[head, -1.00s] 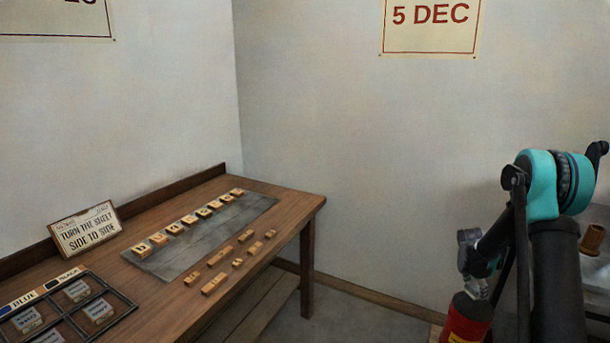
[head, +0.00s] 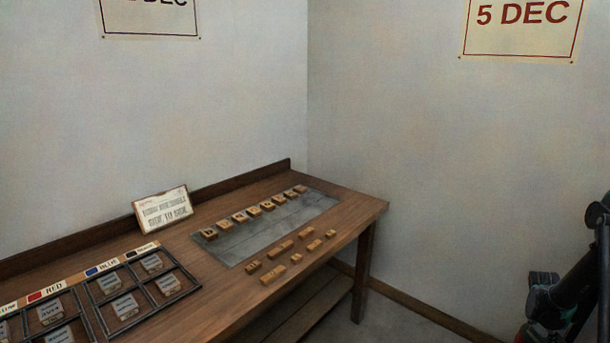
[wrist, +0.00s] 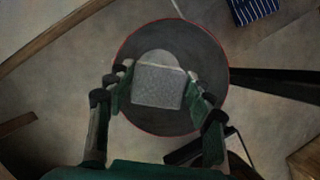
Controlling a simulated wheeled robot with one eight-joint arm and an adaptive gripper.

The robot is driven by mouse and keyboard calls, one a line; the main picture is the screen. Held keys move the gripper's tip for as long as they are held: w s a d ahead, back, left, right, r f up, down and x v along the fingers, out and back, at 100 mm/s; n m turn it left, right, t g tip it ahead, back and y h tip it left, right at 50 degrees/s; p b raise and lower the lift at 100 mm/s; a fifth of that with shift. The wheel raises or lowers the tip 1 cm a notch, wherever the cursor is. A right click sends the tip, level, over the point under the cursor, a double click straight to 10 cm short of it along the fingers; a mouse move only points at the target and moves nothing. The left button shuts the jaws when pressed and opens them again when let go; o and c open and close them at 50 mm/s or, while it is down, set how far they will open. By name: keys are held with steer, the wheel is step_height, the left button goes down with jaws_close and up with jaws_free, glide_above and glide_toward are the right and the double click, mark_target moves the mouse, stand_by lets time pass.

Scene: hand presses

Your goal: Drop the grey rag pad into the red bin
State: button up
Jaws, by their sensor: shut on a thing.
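The grey rag pad (wrist: 158,88) is pinched between the fingers of my gripper (wrist: 159,84) in the wrist view. In that view, the pad lies over the round, dark opening of the red bin (wrist: 206,52), framed by its thin red rim. The camera looks down into the bin, and I cannot tell how high the pad is above it. A paler rounded shape shows just behind the pad. In the head view my arm shows only at the right edge, and the pad is not visible there.
A wooden bench (head: 215,311) with type blocks, a grey plate (head: 252,240), a card sign (head: 163,208) and divided trays (head: 143,283) stands at the left and middle. In the wrist view a striped cloth (wrist: 252,10) lies at the top right.

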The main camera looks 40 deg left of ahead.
steer(key=o, duration=1.2)
steer(key=v, duration=1.2)
steer(key=shift+s, duration=0.1)
